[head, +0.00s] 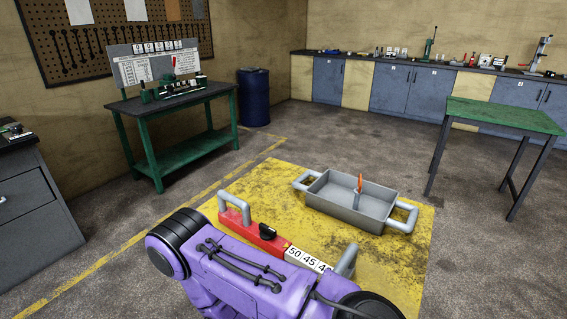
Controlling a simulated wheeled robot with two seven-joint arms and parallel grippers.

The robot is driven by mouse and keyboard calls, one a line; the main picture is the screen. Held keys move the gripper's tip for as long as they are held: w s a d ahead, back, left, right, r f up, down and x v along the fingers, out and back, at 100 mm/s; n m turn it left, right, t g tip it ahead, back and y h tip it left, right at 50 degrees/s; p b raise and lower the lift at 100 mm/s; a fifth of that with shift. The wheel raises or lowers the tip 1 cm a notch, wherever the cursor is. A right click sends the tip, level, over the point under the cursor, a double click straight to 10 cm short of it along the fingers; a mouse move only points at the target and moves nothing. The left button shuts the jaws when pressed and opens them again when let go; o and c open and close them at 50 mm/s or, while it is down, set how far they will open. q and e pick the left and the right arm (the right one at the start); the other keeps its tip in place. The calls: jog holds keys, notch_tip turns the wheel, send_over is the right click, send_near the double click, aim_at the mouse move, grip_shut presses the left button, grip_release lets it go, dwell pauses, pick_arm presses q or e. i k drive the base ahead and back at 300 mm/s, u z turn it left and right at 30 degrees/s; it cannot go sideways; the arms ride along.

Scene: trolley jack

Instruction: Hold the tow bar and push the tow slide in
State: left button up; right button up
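A long bar lies low in the middle foreground of the head view. Its left part is a red block (253,236) with a black knob (267,231) on top. Its right part is a pale scale (307,260) with black numbers 50, 45 and one partly hidden. A grey loop handle (235,206) stands at the red end, and another grey handle (347,260) at the scale end. I cannot tell which part is the tow bar and which the tow slide. A purple body with black ends, probably mine, hides the bar's near side. Neither gripper is in view.
Behind the bar, a grey tray (330,203) with two side handles and an upright orange-tipped post (359,187) sits on the yellow floor patch (400,262). A green bench (180,163) stands at left, a green-topped table (505,115) at right.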

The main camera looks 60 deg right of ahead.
aim_at(346, 267)
jog(key=i, duration=1.3)
jog(key=z, duration=2.2)
